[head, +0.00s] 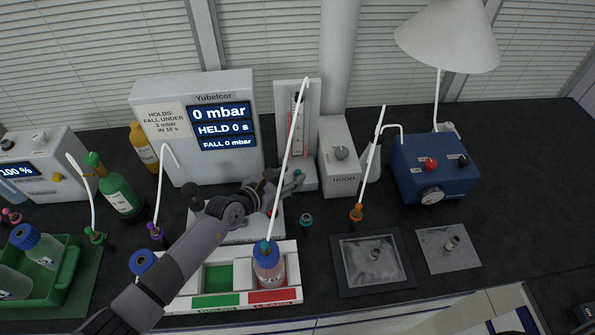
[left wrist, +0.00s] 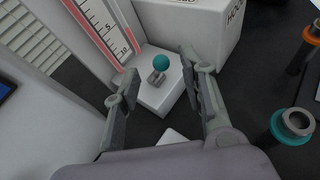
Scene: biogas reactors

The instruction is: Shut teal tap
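The teal tap (left wrist: 161,62) is a round teal knob on a short grey stem, on the white foot of the gauge stand (head: 310,172). In the left wrist view it shows between my left gripper's fingers (left wrist: 158,82), beyond their tips. The fingers are spread, with nothing between them. In the head view my left gripper (head: 284,188) is in front of the gauge stand's foot, and the tap is hard to make out there. My right gripper is in neither view.
A white HOOD box (head: 342,165) stands right of the gauge. A teal-ringed fitting (head: 306,220) and an orange one (head: 356,213) stand in front. A bottle with pink liquid (head: 268,268) sits in the white tray (head: 187,301) below my arm.

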